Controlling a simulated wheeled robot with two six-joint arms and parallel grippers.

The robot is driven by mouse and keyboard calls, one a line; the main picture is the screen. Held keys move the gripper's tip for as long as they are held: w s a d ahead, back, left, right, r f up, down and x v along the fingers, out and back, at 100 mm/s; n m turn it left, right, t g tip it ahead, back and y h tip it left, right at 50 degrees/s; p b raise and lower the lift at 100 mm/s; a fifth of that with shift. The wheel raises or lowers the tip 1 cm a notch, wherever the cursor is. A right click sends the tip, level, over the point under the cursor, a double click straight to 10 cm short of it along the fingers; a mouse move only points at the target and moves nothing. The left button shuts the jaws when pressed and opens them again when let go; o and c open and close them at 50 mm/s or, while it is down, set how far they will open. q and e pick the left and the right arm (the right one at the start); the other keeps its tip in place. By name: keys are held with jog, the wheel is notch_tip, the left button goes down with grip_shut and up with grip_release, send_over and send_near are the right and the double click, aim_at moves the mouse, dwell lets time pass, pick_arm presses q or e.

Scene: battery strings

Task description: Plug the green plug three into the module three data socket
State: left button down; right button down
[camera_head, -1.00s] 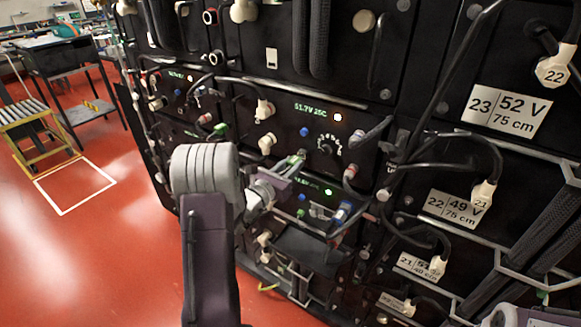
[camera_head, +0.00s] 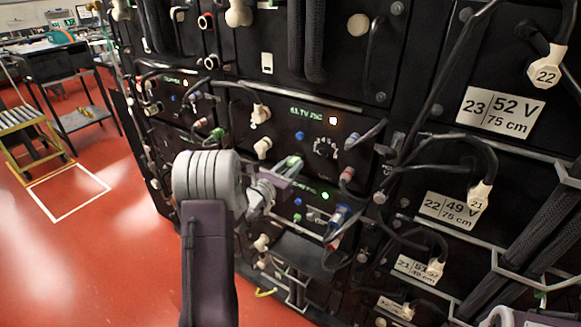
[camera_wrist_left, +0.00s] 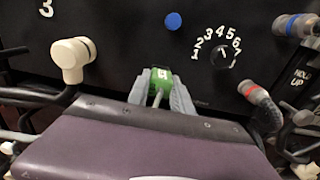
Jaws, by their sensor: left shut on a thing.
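My left gripper (camera_head: 287,168) is in front of the lit rack module (camera_head: 270,120), below its blue button. It is shut on the green plug (camera_head: 293,162). In the left wrist view the green plug (camera_wrist_left: 160,79) sits between the grey fingers (camera_wrist_left: 176,94), with a blurred white mark on its top and a grey cable trailing toward me. The panel (camera_wrist_left: 120,30) there bears a white 3 at upper left. The plug's front end and any socket behind it are hidden, so I cannot tell whether it is seated.
A cream connector (camera_wrist_left: 72,58) stands left of the plug and a numbered dial (camera_wrist_left: 222,54) right of it. A grey connector with a red ring (camera_wrist_left: 260,100) and a blue-ringed one (camera_wrist_left: 296,26) sit farther right. Cables loop around the modules. Red floor lies open at left.

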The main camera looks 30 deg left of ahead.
pick_arm(q)
jog(key=shift+r, duration=0.1)
jog(key=c, duration=1.2)
grip_release()
jog(key=shift+o, duration=0.7)
jog(key=shift+w, duration=0.2)
jog(key=shift+s, duration=0.15)
jog(key=s, duration=0.8)
jog(key=shift+s+a+b, duration=0.3)
jog(key=shift+s+b, duration=0.1)
jog(key=shift+b, duration=0.05)
